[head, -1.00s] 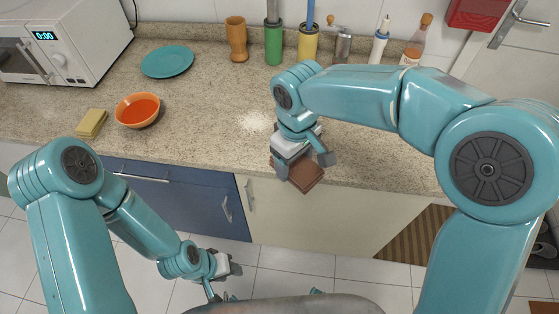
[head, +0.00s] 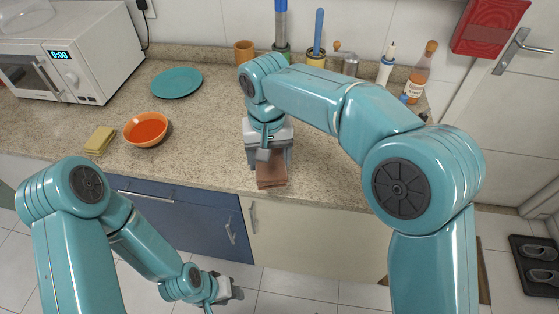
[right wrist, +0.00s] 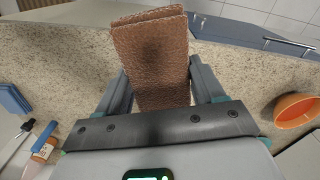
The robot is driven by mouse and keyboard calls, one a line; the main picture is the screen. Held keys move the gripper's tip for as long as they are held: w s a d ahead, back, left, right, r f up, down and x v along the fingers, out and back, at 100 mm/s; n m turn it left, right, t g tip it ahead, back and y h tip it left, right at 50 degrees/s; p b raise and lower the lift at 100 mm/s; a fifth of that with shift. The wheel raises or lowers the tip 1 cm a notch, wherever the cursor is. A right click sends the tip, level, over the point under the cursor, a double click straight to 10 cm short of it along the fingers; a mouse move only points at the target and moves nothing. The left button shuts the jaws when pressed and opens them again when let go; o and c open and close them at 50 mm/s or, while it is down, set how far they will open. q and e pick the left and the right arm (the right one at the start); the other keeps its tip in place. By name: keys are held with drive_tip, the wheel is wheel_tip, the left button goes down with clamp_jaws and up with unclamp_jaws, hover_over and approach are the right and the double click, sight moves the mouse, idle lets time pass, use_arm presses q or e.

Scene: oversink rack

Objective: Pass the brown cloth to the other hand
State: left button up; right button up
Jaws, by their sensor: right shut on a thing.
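The brown cloth (head: 271,178) is a folded, textured rectangle at the counter's front edge in the head view. My right gripper (head: 271,163) is shut on it from above. In the right wrist view the cloth (right wrist: 152,55) stands out beyond the two fingers, with its folded layers showing at the far end. I cannot tell whether it still touches the counter. My left gripper (head: 229,289) is low in front of the cabinets, over the floor, apart from the cloth. Its fingers are too small and partly hidden to tell their opening.
The counter (head: 205,120) holds an orange bowl (head: 147,130), a yellow sponge (head: 99,140), a teal plate (head: 177,82) and a microwave (head: 75,55) on the left. Cups and bottles (head: 416,75) stand along the back. Blue and cream cabinets (head: 300,235) are below the counter's edge.

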drive_tip(key=shift+d+f+n, duration=0.1)
drive_tip(key=shift+f+n, duration=0.25)
drive_tip(key=shift+n, duration=0.15)
drive_tip(key=shift+s+d+f+n, duration=1.65)
drive_tip(key=shift+f+n, duration=2.65)
drive_tip(key=shift+n, duration=3.6)
drive_tip(key=d, duration=0.3)
drive_tip(key=w+d+m, duration=0.1)
drive_tip(key=d, duration=0.1)
drive_tip(key=w+d+r+m, duration=0.1)
drive_tip(key=d, duration=0.2)
drive_tip(key=shift+d+r, duration=0.1)
drive_tip(key=shift+d, duration=0.2)
drive_tip(key=d+m, duration=0.3)
drive_tip(key=s+d+m, duration=0.1)
drive_tip(key=d+m, duration=0.1)
drive_tip(key=shift+r, duration=0.25)
drive_tip(key=d+m, duration=0.1)
drive_tip(key=m, duration=0.1)
drive_tip(key=s+d+m, duration=0.1)
drive_tip(key=m, duration=0.1)
drive_tip(key=shift+r, duration=0.15)
drive_tip(key=m, duration=0.6)
drive_tip(key=shift+s+d+m, duration=0.1)
drive_tip(key=shift+s+m, duration=0.25)
drive_tip(key=shift+m, duration=0.05)
